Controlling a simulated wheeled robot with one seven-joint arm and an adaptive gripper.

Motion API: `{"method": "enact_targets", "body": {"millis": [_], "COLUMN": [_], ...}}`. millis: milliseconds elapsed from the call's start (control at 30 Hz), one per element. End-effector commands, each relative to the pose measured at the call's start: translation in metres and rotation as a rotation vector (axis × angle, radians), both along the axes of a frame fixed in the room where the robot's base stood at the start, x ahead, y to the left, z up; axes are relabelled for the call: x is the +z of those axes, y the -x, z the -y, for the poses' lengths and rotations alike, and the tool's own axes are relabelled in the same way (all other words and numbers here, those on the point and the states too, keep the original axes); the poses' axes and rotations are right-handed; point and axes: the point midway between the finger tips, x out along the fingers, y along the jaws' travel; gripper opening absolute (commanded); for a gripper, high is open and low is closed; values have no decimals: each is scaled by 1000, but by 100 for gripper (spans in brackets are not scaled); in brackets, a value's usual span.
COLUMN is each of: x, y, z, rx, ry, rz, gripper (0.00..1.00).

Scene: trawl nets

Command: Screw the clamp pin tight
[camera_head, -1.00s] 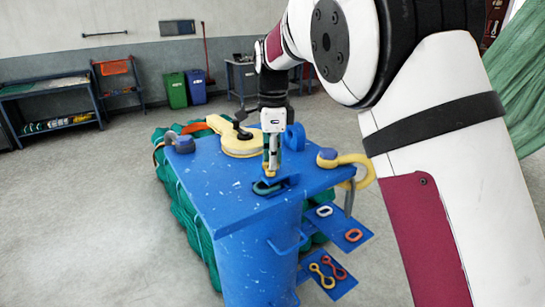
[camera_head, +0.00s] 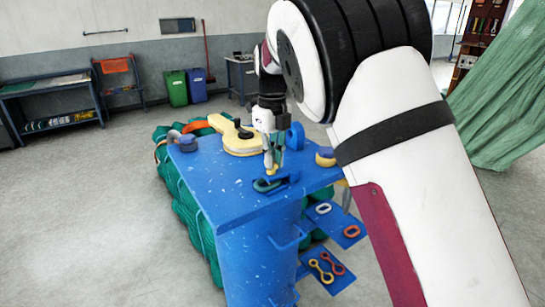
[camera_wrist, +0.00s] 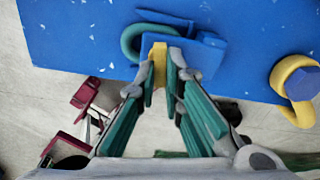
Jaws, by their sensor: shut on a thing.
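The clamp pin's yellow head (camera_head: 272,170) stands at the front of the blue table top. In the wrist view the yellow head (camera_wrist: 158,66) lies between my fingertips. My gripper (camera_head: 271,163) points down and is shut on it; its green-padded fingers (camera_wrist: 161,76) flank the yellow part. A dark green shackle (camera_head: 264,186) lies beside the pin at a blue block, and its curved bow (camera_wrist: 131,43) shows in the wrist view. The blue block (camera_wrist: 205,54) sits right behind the pin. The pin's lower part is hidden, so I cannot tell how deep it sits.
The blue table (camera_head: 215,187) has a large yellow hook block (camera_head: 234,140) and a grey-blue shackle (camera_head: 183,141) at the back. A yellow shackle with a blue pin (camera_wrist: 297,85) is at the right edge. Coloured links lie on low blue plates (camera_head: 325,270). Green netting (camera_head: 186,208) surrounds the table.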

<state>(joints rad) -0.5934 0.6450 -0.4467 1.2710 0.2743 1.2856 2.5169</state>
Motion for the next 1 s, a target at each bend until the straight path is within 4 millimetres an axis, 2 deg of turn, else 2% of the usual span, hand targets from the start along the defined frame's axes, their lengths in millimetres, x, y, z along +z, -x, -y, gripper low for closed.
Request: {"method": "enact_targets", "body": {"millis": [33, 400, 933, 967, 1000], "x": [5, 4, 4, 4, 4], "y": [-2, -1, -2, -2, -1], "z": [-2, -2, -2, -2, -2], "rx": [-27, -173, -195, -195, -195], "ry": [-5, -5, -5, -5, -5], "rz": [12, 11, 11, 11, 11], "gripper": [0, 0, 0, 16, 25]}}
